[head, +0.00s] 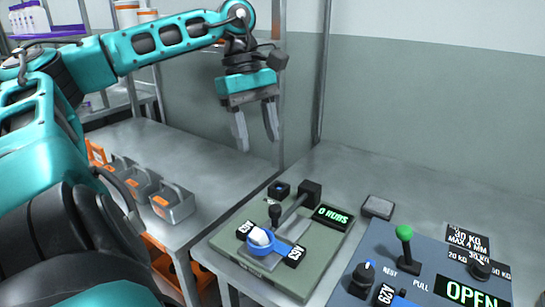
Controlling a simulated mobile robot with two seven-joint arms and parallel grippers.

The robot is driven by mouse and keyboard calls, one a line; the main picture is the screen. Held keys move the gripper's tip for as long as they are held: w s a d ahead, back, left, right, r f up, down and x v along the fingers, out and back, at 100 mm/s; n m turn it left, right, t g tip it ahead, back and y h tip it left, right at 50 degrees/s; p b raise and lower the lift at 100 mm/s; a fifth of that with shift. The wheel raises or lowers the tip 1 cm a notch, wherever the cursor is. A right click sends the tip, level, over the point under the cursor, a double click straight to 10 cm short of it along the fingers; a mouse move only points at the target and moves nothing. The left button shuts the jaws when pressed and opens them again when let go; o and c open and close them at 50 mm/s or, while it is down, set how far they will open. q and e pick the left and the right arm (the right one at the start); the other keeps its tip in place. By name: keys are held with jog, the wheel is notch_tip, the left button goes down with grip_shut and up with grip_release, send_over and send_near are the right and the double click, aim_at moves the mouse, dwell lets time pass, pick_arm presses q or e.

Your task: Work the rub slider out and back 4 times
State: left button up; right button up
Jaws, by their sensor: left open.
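The rub tester (312,262) is a grey-green base plate on the right-hand table, with a small display (333,216) reading "0 RUBS". The rub slider appears to be the grey arm (296,206) with a small dark upright knob (274,213); the exact extent of its moving part is hard to tell. My left gripper (256,144) hangs above and behind the tester, fingers pointing down, open and empty, clear of everything. My right gripper is not in view.
A blue panel (420,262) with a green-topped lever (404,233) and an "OPEN" display stands right of the tester. A grey block (378,206) lies behind it. Grey bins (172,204) stand on the left bench. The table behind the tester is mostly clear.

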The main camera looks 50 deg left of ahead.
pick_arm(q)
jog(key=f+n+h, duration=0.1)
jog(key=h, duration=0.1)
jog(key=b, duration=0.4)
send_near(275, 206)
jog(key=shift+n, duration=0.3)
jog(key=b+x, duration=0.4)
jog(key=x, duration=0.3)
jog(key=shift+b+x, duration=0.55)
jog(key=shift+x, duration=0.2)
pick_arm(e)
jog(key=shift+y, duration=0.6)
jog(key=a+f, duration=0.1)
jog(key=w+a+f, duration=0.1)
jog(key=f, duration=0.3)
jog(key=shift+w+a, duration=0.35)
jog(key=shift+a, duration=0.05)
pick_arm(q)
jog(key=shift+c, duration=0.6)
grip_shut()
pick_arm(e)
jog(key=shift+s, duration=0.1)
